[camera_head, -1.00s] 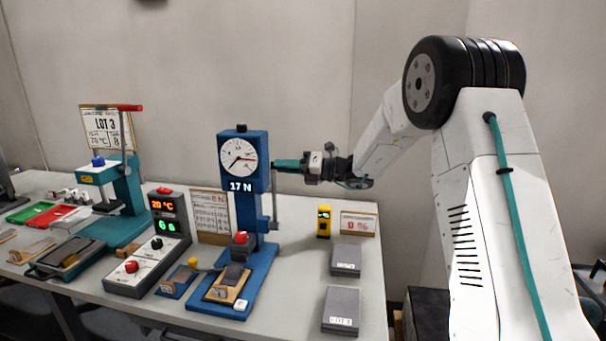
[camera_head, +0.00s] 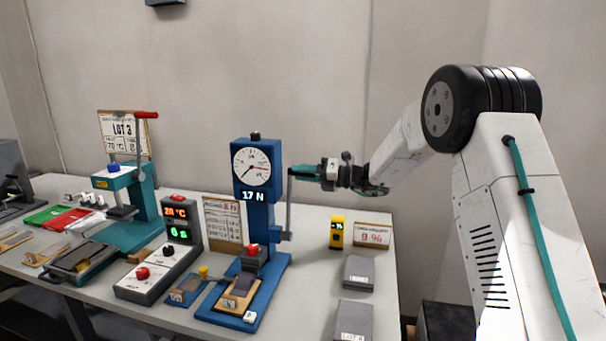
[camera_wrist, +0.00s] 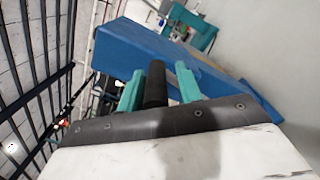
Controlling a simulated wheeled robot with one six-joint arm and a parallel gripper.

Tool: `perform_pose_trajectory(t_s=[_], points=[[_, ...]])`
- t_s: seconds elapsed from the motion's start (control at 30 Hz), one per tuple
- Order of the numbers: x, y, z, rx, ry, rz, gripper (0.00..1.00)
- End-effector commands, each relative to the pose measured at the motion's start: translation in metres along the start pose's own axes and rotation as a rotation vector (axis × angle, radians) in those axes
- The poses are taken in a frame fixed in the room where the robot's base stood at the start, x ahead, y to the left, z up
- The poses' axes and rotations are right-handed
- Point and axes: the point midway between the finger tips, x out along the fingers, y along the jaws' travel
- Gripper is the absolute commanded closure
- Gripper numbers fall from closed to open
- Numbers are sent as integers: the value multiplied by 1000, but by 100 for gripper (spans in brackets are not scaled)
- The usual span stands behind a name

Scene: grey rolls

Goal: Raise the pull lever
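The pull lever (camera_head: 289,205) is a grey arm on the right side of a blue force tester (camera_head: 260,215) with a round dial and a display reading 17 N. It stands nearly upright, with its top end at my gripper. My gripper (camera_head: 303,172) comes in level from the right, its teal fingers at the lever's top. In the wrist view, a black cylindrical handle (camera_wrist: 155,84) sits between the two teal fingers (camera_wrist: 159,88). Narrow gaps seem to show on both sides of it, so the fingers look open around it.
A yellow device (camera_head: 337,232), a small sign (camera_head: 371,233) and grey boxes (camera_head: 358,272) stand right of the tester. A control box with red digits (camera_head: 180,212) and a teal press (camera_head: 125,180) stand to the left.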

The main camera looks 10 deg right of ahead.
Motion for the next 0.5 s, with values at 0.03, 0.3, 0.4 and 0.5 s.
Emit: perform_pose_trajectory(t_s=[0.03, 0.3, 0.4, 0.5], points=[[0, 0, 0, 1, 0, 0, 57], [2, 2, -1, 0, 2, 3, 57], [-6, 1, -1, 0, 2, 2, 57], [-22, 1, 0, 0, -1, 1, 57]])
